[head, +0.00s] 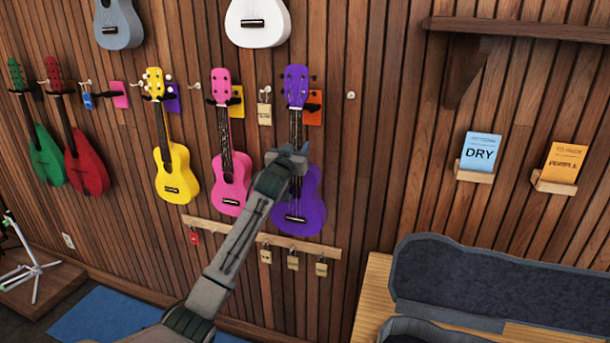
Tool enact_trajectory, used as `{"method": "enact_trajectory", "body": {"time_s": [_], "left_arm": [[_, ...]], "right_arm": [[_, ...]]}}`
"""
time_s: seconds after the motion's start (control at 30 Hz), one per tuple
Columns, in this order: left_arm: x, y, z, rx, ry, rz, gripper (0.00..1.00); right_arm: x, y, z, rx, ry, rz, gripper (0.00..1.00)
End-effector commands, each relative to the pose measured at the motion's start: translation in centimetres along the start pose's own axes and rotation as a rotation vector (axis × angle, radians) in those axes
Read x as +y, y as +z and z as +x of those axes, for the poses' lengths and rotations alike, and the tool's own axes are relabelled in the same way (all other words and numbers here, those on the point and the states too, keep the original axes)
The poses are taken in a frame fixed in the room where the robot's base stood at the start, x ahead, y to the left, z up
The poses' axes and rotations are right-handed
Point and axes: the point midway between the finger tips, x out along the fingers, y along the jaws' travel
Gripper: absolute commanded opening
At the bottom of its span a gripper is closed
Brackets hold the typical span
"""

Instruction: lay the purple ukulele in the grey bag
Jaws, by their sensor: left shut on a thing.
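The purple ukulele (305,208) hangs upright on the wooden wall, its head at a wall hanger. My left gripper (291,158) is shut on its neck, just above the body. The gripper hides part of the neck and upper body. The grey bag (480,283) lies open on a light wooden table at the lower right. Its dark padded lid stands up at the back, and its lower part is cut off by the bottom edge. My right gripper is not in view.
A pink ukulele (232,180) hangs close to the left, then a yellow one (174,170), red and green ones. A peg rail (262,236) with small tags runs below. A wooden shelf (520,29) juts out upper right, above card holders (475,174).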

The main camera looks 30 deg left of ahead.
Motion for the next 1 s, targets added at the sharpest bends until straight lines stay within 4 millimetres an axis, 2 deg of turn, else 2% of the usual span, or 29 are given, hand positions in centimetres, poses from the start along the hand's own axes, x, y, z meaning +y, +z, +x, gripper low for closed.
{"method": "enact_trajectory", "body": {"time_s": [1.0], "left_arm": [[0.0, -0.9, -4.9, 0.004, 0.001, 0.001, 0.0]], "right_arm": [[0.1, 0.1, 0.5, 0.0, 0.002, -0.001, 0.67]]}}
